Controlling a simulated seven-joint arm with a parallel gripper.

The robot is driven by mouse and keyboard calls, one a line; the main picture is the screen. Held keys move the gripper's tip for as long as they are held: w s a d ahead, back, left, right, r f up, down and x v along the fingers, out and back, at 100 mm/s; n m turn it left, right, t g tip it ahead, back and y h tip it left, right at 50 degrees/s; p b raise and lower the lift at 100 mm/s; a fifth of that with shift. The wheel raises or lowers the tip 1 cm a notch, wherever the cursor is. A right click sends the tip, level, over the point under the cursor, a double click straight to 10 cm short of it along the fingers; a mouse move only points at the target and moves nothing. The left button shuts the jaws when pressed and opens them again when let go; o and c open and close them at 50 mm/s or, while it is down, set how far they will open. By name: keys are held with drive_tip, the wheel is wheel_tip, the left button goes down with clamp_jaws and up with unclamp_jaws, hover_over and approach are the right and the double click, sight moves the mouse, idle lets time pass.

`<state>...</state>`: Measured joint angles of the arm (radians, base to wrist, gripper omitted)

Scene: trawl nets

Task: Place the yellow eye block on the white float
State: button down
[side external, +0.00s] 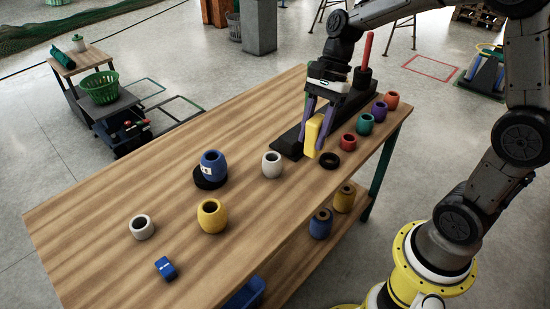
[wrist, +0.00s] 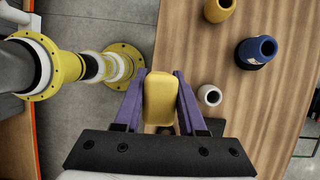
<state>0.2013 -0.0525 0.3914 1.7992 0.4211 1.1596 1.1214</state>
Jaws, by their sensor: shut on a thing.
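The yellow eye block (side external: 313,136) is upright between the purple fingers of my gripper (side external: 314,148), which is shut on it. In the wrist view, the block (wrist: 159,98) fills the space between the fingers of my gripper (wrist: 161,92). The white float (side external: 272,165) stands on the table just left of the block, apart from it, with its dark hole facing up. It also shows in the wrist view (wrist: 209,95), right of the block. A second pale, whitish float (side external: 142,228) stands near the table's left end.
A blue float (side external: 213,163) sits on a black ring (side external: 209,182), and a yellow float (side external: 212,217) stands nearby. A small blue block (side external: 166,268) lies at the front left. A black rack (side external: 290,145) with a red rod (side external: 366,50) and several coloured floats are on the right.

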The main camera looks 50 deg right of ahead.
drive_tip(key=w+d, duration=0.2)
hover_over(269, 159)
drive_tip(key=shift+m, duration=0.3)
wheel_tip(269, 159, down, 9)
drive_tip(key=shift+f, duration=1.7)
drive_tip(key=shift+f, duration=0.1)
drive_tip(key=shift+c, duration=2.4)
unclamp_jaws()
